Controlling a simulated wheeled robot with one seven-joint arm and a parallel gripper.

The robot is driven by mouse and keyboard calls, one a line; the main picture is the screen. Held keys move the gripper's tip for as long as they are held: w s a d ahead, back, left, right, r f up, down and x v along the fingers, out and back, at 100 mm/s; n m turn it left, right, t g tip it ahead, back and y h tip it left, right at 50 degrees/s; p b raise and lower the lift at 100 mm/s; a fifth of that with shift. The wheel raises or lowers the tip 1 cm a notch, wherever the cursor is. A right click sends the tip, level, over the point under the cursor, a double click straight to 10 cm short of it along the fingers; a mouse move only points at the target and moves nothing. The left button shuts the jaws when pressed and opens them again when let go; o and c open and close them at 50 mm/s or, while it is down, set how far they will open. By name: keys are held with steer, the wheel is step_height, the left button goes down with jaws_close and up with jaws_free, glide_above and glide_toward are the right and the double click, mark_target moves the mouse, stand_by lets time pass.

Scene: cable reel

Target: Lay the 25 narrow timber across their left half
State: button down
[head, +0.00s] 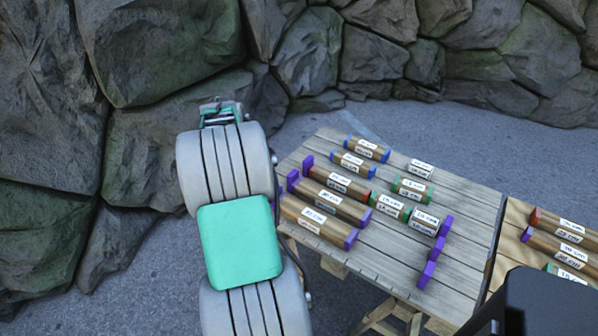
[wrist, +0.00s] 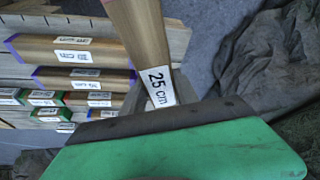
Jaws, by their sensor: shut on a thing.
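A wooden timber with a white label reading 25 cm (wrist: 137,30) is in my gripper (wrist: 158,108) in the wrist view. It runs up out of the frame, and my gripper's green and dark body covers its lower end. In the head view my arm hides the gripper and most likely the held timber. On the slatted table (head: 392,262), long timbers lie side by side: a purple-ended one (head: 338,236) in front, another (head: 352,215) behind it, then a red-ended one (head: 352,193). Their labels are too small to read surely.
Blue-ended timbers (head: 381,157) and short green-ended ones (head: 399,193) lie farther back and right. Small purple blocks (head: 428,275) stand at the rows' ends. A second wooden surface (head: 512,212) at right carries more timbers. Rock walls (head: 150,50) rise behind.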

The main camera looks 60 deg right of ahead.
steer(key=s+d+f+m+g, duration=0.2)
steer(key=s+d+f+m, duration=0.25)
steer(key=s+d, duration=0.65)
steer(key=shift+s+a+f+b, duration=0.1)
steer(key=shift+f+b, duration=0.3)
steer(key=shift+f, duration=0.6)
steer(key=shift+s+a+f+b, duration=0.15)
steer(key=shift+f+b, duration=0.25)
steer(key=shift+f, duration=0.65)
steer(key=shift+s+a+f+b, duration=0.1)
steer(key=shift+f+b, duration=0.3)
steer(key=shift+f, duration=0.6)
steer(key=shift+f+b, duration=0.3)
steer(key=shift+f, duration=0.1)
steer(key=c, duration=0.8)
jaws_free()
steer(key=shift+c, duration=0.2)
